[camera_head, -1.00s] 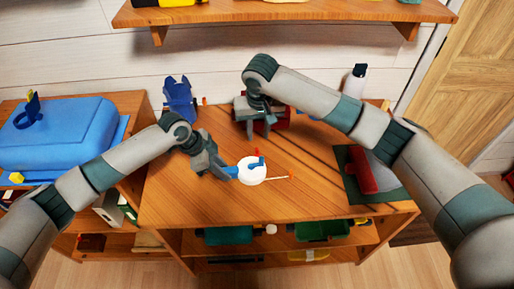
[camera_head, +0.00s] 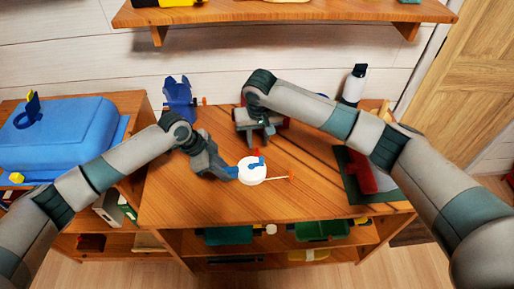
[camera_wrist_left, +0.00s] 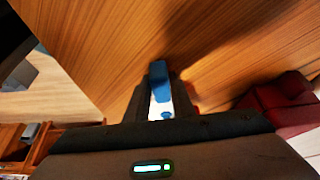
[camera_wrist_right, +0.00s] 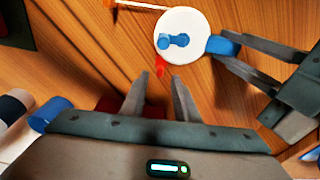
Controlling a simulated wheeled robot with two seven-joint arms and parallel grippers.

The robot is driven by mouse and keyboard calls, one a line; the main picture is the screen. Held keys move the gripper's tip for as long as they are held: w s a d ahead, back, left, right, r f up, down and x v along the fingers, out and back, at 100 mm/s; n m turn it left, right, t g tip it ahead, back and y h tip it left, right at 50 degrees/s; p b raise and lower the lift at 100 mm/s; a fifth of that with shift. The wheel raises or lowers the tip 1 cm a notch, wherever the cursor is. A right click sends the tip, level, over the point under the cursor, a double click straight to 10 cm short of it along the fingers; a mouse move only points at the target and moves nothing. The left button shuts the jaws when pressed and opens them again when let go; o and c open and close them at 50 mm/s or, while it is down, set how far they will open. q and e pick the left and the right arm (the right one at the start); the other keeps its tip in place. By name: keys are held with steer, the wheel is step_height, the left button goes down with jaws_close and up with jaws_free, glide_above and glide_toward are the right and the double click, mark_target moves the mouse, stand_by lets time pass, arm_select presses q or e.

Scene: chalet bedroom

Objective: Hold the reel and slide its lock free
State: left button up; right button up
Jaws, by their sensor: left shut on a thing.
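The reel (camera_head: 252,175) is a white disc with a blue handle on its left, a blue piece across its face and a red tab (camera_wrist_right: 160,64) on its rim. A thin pale line with an orange end runs off its other side. My left gripper (camera_head: 232,173) is shut on the blue handle; the left wrist view shows the handle (camera_wrist_left: 158,72) between its fingers. My right gripper (camera_wrist_right: 155,82) is open and empty, its fingertips just short of the red tab, one on each side. In the head view it is behind the reel. Which piece is the lock is unclear.
A dark green mat with a red block (camera_head: 367,172) lies at the table's right. A white bottle (camera_head: 354,84) and a blue object (camera_head: 178,95) stand at the back. A blue case (camera_head: 55,133) sits on the left cabinet. The table front is clear.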

mark_target(257, 149)
steer(key=shift+w+f, duration=0.2)
steer(key=shift+f, duration=1.15)
steer(key=shift+w+f, duration=0.2)
steer(key=shift+f, duration=1.15)
jaws_close()
